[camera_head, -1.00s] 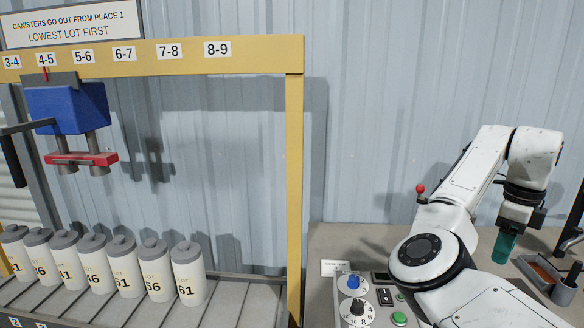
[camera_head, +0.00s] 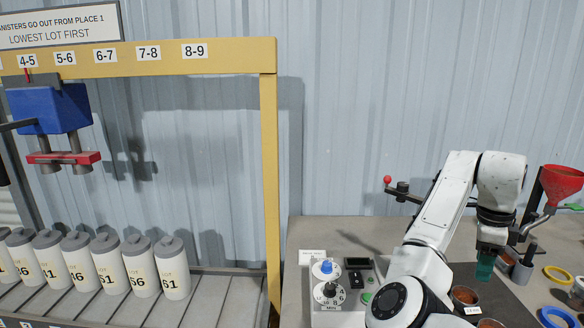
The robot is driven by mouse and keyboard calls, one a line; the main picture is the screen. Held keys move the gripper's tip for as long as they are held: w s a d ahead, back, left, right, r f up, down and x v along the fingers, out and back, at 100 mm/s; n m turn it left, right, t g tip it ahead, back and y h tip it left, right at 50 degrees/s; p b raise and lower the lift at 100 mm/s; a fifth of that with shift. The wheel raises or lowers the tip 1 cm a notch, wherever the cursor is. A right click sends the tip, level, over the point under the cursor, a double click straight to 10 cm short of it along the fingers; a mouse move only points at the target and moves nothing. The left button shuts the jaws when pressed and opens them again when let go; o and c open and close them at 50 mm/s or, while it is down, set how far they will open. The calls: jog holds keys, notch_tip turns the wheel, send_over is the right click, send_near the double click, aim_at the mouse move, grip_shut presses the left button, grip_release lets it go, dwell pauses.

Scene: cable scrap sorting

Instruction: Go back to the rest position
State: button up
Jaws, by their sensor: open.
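My gripper (camera_head: 484,266) hangs at the right of the head view, pointing down at the end of my white arm. Its green fingers are small in the picture, and I see nothing held between them. It is above the dark mat on the bench, near a small bowl of brown bits (camera_head: 465,296). My arm is bent, with its elbow raised at the upper right. Part of the bench beneath is hidden by my arm.
A control box (camera_head: 325,292) with knobs stands left of my arm. A red funnel (camera_head: 562,183), a yellow ring (camera_head: 558,274) and a blue ring (camera_head: 558,318) are at right. At left, canisters (camera_head: 172,270) line a rack under a yellow frame (camera_head: 270,180).

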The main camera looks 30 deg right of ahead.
jog(key=s+a+f+n+t+h, duration=0.1)
jog(key=s+a+f+n+h, duration=0.1)
jog(key=a+f+n, duration=0.55)
jog(key=s+a+f+n+h, duration=0.2)
jog(key=a+f+n, duration=0.3)
jog(key=f+n, duration=0.45)
jog(key=s+a+f+n+y, duration=0.1)
jog(key=s+a+f+n, duration=0.2)
jog(key=a, duration=0.4)
jog(key=s+a+f+n+y, duration=0.2)
jog(key=s+a+n, duration=0.3)
jog(key=a, duration=0.3)
jog(key=s+a+f+n+y, duration=0.1)
jog(key=s+a+f+n, duration=0.3)
jog(key=a, duration=0.3)
jog(key=shift+s+a+f+n+t+y, duration=0.15)
jog(key=shift+a+f+n+t+y, duration=0.2)
jog(key=shift+f+n, duration=0.3)
jog(key=shift+d, duration=0.15)
